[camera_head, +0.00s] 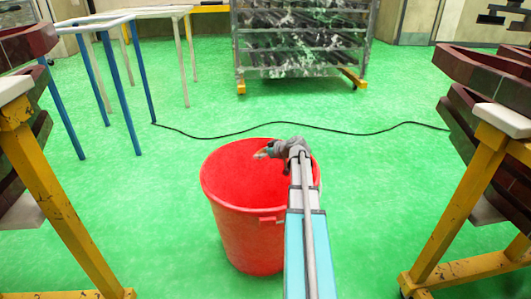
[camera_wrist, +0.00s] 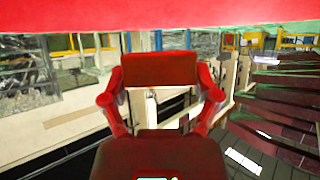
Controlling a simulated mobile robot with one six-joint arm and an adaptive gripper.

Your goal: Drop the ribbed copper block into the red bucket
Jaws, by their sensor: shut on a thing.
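The red bucket (camera_head: 232,200) stands upright on the green floor in the middle of the head view. Its red rim fills the top edge of the wrist view (camera_wrist: 160,14). My gripper (camera_head: 266,152) hangs over the bucket's open mouth, right of its centre. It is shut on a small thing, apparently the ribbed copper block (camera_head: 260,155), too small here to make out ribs. In the wrist view my gripper (camera_wrist: 160,95) looks red, and a dark red blocky shape shows between its fingers. I cannot tell whether that shape is the block.
A black cable (camera_head: 250,129) lies across the floor behind the bucket. Yellow-legged stands with dark red curved parts flank it at left (camera_head: 62,215) and right (camera_head: 462,205). A metal rack (camera_head: 300,40) and blue-legged tables (camera_head: 115,80) stand farther back. Floor around the bucket is clear.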

